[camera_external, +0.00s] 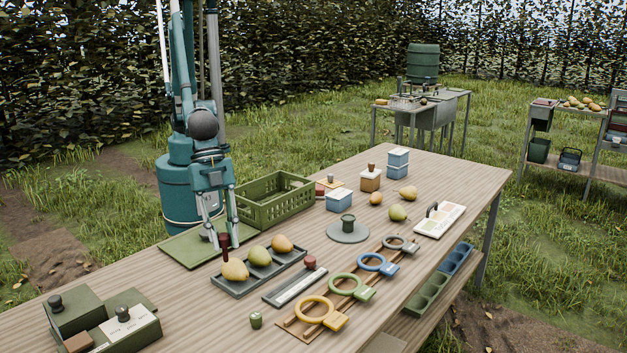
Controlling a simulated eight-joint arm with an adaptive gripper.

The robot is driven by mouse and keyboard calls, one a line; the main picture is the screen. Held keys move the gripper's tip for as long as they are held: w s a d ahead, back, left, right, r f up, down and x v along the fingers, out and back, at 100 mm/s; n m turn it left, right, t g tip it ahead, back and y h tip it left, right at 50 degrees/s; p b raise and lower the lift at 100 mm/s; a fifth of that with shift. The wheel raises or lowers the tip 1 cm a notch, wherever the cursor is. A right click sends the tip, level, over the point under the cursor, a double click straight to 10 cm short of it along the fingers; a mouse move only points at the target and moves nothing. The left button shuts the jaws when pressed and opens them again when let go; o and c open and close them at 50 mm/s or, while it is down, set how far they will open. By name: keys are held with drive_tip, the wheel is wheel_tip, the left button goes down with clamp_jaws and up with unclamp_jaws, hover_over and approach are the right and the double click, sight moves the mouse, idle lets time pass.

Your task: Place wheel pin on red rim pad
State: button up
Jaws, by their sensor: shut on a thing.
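My gripper (223,243) points down over the left end of the dark fruit tray, beside the green board. It is shut on a small dark red, upright peg-like piece (225,253), which may be the wheel pin. The piece is small here, and I cannot tell whether its lower end touches anything. A grey round plate (335,238) with a dark green spool-like post (347,223) stands mid-table. I cannot clearly make out a red rim pad; a small red block (310,262) sits on a grey strip, and another red patch (320,190) shows beyond the crate.
A dark tray (235,283) holds several pears or mangoes close to my gripper. A green crate (270,208) stands behind. Coloured ring clamps (345,284) line a wooden rail at front right. Green boxes (75,315) fill the near left corner.

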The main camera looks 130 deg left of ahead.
drive_tip(key=s+a+r+n+y, duration=0.15)
drive_tip(key=a+n, duration=0.25)
drive_tip(key=a, duration=1.5)
drive_tip(key=s+a+r+n+y, duration=0.15)
drive_tip(key=a+n, duration=0.35)
drive_tip(key=a, duration=1.3)
drive_tip(key=s+a+n+y, duration=0.1)
drive_tip(key=s+a+n, duration=0.2)
drive_tip(key=s+a, duration=0.3)
drive_tip(key=s+a+n+g+y+p, duration=0.1)
drive_tip(key=s+a+n, duration=0.2)
drive_tip(key=s+a, duration=0.4)
drive_tip(key=s+a+r+n+g+y, duration=0.1)
drive_tip(key=s+a, duration=0.5)
drive_tip(key=a, duration=0.9)
drive_tip(key=shift+s+a+n, duration=0.35)
drive_tip(key=shift+n, duration=0.55)
drive_tip(key=shift+f, duration=0.1)
drive_tip(key=shift+f+b, duration=0.3)
drive_tip(key=shift+f, duration=2.5)
drive_tip(key=shift+f+b, duration=0.45)
drive_tip(key=shift+f, duration=1.6)
drive_tip(key=shift+f, duration=0.2)
